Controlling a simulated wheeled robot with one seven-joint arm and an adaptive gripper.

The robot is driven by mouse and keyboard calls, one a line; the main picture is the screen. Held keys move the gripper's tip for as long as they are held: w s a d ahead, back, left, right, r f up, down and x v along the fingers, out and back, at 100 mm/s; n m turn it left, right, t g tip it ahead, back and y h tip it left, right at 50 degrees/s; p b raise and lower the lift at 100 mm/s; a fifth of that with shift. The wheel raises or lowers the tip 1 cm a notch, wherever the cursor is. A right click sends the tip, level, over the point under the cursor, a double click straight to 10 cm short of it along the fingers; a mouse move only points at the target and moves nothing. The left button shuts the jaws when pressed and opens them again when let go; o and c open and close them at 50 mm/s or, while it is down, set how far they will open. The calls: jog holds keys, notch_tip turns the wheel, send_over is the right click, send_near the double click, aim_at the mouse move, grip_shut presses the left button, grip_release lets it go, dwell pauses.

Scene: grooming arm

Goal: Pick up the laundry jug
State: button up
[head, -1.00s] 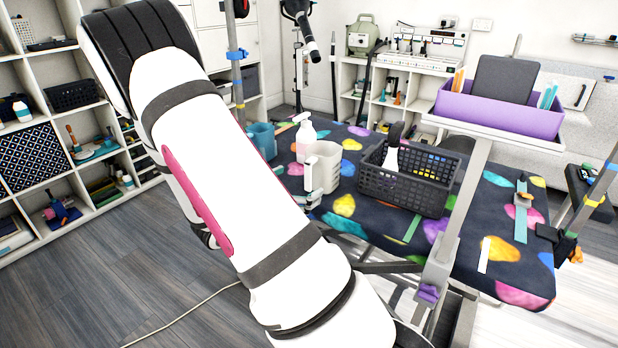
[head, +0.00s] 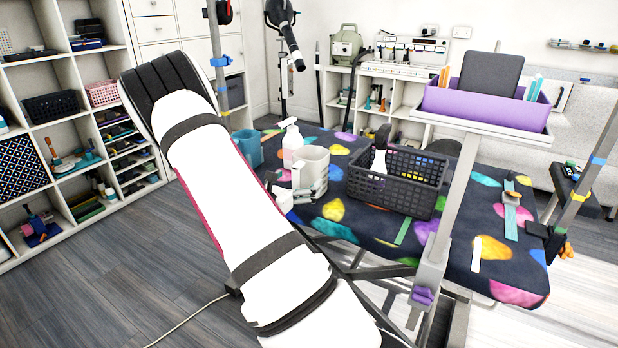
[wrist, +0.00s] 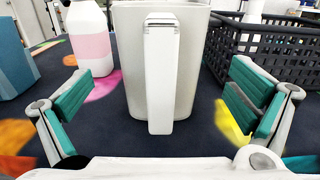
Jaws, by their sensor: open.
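The laundry jug is a pale grey-white jug (wrist: 190,62) with its handle facing me, upright on the dark patterned table in the wrist view. It also shows as a jug (head: 314,163) in the head view, its lower part partly covered by my gripper. My gripper (wrist: 160,103) is open, with one teal-padded finger on each side of the jug's handle. A gap shows between the pads and the jug, and nothing is held. In the head view my gripper (head: 299,192) is at the jug's near side, partly behind my arm.
A white spray bottle with a pink label (head: 291,146) and a blue container (head: 247,149) stand left of the jug. A dark mesh basket (head: 405,197) holding a spray bottle stands close on its right. A post with a purple tray (head: 487,106) rises at the table's front.

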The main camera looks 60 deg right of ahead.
aim_at(303, 175)
jog(key=shift+w+d+r+b, duration=0.1)
jog(key=shift+d+b, duration=0.1)
jog(key=shift+d, duration=0.95)
jog(key=shift+w+d+r+b, duration=0.1)
jog(key=shift+d+b, duration=0.1)
jog(key=shift+d, duration=0.95)
jog(key=c, duration=1.4)
